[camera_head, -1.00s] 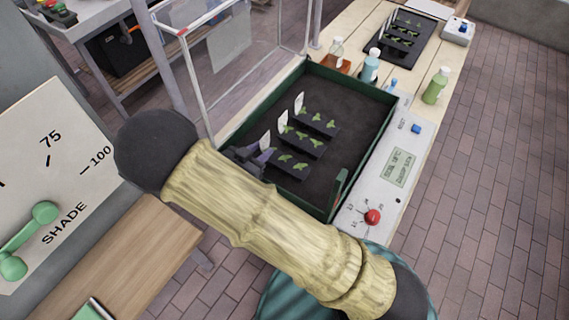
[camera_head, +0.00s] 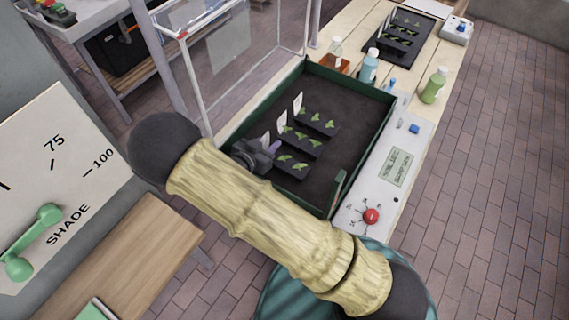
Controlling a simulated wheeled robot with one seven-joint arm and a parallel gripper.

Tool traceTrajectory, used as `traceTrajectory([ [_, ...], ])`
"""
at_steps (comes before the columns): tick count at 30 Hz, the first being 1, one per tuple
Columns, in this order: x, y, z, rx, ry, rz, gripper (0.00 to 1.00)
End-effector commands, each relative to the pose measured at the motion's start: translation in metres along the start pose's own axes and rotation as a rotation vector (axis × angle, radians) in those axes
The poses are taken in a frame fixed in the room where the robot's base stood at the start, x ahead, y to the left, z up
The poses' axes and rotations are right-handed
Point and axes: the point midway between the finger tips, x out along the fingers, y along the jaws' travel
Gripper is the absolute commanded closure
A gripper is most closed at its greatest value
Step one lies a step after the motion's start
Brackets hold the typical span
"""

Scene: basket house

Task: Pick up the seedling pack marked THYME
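Three dark seedling packs with green sprouts and white upright labels stand in a row in the green-rimmed tray (camera_head: 357,88): a far pack (camera_head: 318,119), a middle pack (camera_head: 301,140) and a near pack (camera_head: 291,165). The label writing is too small to read, so I cannot tell which is THYME. My gripper (camera_head: 270,149) is at the left end of the near pack, by its label (camera_head: 265,138). My arm hides part of it. Its fingers are too small and covered to show whether they are open, shut or touching the pack.
A clear-walled frame (camera_head: 190,85) stands left of the tray. A control panel (camera_head: 385,185) with a red knob (camera_head: 371,216) runs along the right. Bottles (camera_head: 369,68) and another dark tray (camera_head: 408,38) stand behind. The right half of the tray is bare.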

Motion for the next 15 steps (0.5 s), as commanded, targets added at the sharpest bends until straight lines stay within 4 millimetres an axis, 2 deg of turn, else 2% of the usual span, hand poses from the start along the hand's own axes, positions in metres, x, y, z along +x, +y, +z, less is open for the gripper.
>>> traceTrajectory([
  [2, 0.0002, 0.0003, -0.0001, 0.0, 0.0, 0.001, 0.71],
  [3, 0.0006, 0.0005, -0.0003, 0.001, 0.0, 0.002, 0.75],
  [7, 0.002, 0.0017, -0.0009, 0.002, 0.0, 0.005, 1.0],
  [15, 0.0032, 0.0026, -0.0017, 0.003, 0.001, 0.008, 1.0],
])
